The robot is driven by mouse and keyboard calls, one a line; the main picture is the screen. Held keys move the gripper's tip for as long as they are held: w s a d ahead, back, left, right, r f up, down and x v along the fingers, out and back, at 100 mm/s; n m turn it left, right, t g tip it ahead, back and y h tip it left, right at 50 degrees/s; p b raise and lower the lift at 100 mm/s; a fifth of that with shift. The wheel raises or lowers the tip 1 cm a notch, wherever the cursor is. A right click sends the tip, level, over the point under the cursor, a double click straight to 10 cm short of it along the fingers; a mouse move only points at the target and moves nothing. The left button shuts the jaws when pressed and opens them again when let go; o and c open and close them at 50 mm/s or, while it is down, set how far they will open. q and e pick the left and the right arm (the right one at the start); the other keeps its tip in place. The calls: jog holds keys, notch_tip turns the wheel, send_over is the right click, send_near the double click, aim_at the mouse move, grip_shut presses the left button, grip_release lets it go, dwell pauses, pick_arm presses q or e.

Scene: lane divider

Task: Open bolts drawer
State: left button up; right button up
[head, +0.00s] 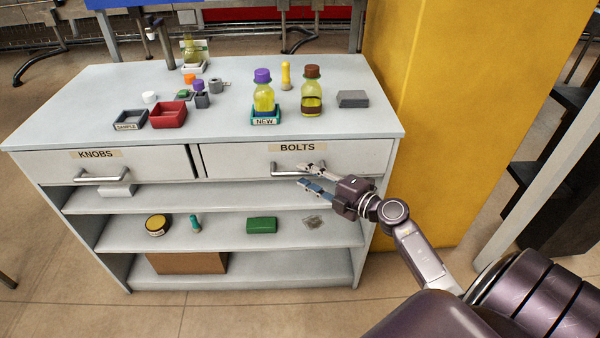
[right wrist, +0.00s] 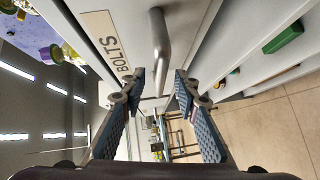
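The bolts drawer (head: 235,161) is the right one of two drawers in a white cabinet, under a BOLTS label (head: 297,147). Its front looks flush with the cabinet. Its metal bar handle (head: 283,172) also shows in the right wrist view (right wrist: 159,42). My right gripper (head: 304,177) is open at the right end of this handle, one finger above and one below in the head view. In the right wrist view the handle lies ahead, between the lines of the two parted fingers; I cannot tell if they touch it. My left gripper is not in view.
The knobs drawer (head: 130,165) is at the left. On the cabinet top (head: 215,125) stand bottles, a red tray (head: 167,115) and small parts. Open shelves below hold a green box (head: 262,225) and a cardboard box (head: 187,263). A yellow block (head: 440,120) stands close on the right.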

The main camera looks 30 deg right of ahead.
jog(key=shift+x, duration=1.35)
grip_shut()
